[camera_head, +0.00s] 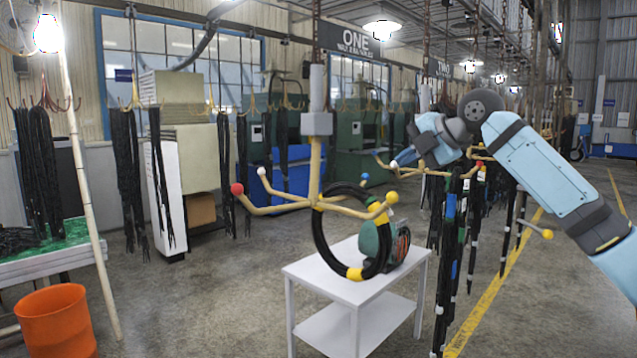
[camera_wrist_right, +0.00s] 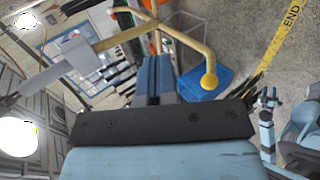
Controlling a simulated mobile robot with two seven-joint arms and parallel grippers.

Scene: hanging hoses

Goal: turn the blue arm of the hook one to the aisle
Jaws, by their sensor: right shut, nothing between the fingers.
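The hook under the ONE sign (camera_head: 363,40) has a grey block and spreading yellow arms (camera_head: 315,180). Its tips show red (camera_head: 236,188), white (camera_head: 261,171) and yellow (camera_head: 391,197); a blue tip (camera_head: 364,176) shows behind, apparently on its rear right arm. A black hose loop (camera_head: 318,240) with yellow bands hangs on its right side. My right gripper (camera_head: 396,162) is shut and empty, to the right of and above the blue tip in the picture. In the right wrist view, its fingers (camera_wrist_right: 155,80) point past a yellow arm with a yellow ball (camera_wrist_right: 209,82). My left gripper is not in view.
A white table (camera_head: 345,275) with a green machine (camera_head: 378,245) stands below the hook. Another hook (camera_head: 435,172), with a blue tip (camera_head: 375,153) and hanging dark hoses (camera_head: 446,260), is close behind my right arm. A yellow floor line (camera_head: 480,318) marks the right side.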

